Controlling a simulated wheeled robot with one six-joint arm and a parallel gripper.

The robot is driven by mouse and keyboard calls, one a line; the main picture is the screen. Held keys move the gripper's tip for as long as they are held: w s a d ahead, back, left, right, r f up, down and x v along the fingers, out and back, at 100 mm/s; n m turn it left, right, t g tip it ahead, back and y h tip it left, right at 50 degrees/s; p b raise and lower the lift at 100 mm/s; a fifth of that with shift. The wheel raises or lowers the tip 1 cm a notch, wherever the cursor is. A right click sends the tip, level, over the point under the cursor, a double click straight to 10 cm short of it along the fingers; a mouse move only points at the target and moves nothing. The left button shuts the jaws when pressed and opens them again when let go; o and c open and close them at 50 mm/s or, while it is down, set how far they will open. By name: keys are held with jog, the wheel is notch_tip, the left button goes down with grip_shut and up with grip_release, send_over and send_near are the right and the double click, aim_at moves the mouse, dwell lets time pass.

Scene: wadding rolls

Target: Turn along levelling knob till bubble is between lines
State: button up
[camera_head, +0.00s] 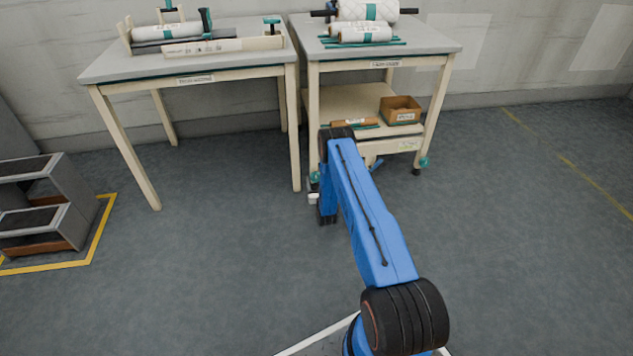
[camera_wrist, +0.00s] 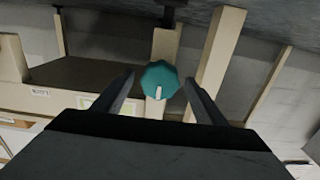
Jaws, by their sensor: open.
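A faceted teal knob (camera_wrist: 160,75) with a white mark shows in the wrist view, in front of a cream leg. My open gripper (camera_wrist: 159,88) has one finger on each side of the knob, with visible gaps. I cannot tell how deep the knob sits between them. In the head view, my arm mostly hides the gripper; a teal knob (camera_head: 314,177) shows beside it, at the right table's left front leg. Another teal knob (camera_head: 423,162) is at the right front leg. No bubble or lines can be made out.
The right table (camera_head: 430,43) carries wadding rolls (camera_head: 365,32) and has a lower shelf with a cardboard box (camera_head: 400,110). The left table (camera_head: 110,68) stands close beside it. Grey steps (camera_head: 70,200) are at far left. The floor on the right is clear.

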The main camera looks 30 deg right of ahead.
jog(key=shift+w, duration=0.1)
jog(key=c, duration=1)
jog(key=shift+c, duration=0.2)
jog(key=shift+m, duration=0.3)
jog(key=m, duration=1)
jog(key=shift+m, duration=0.3)
jog(key=o, duration=1)
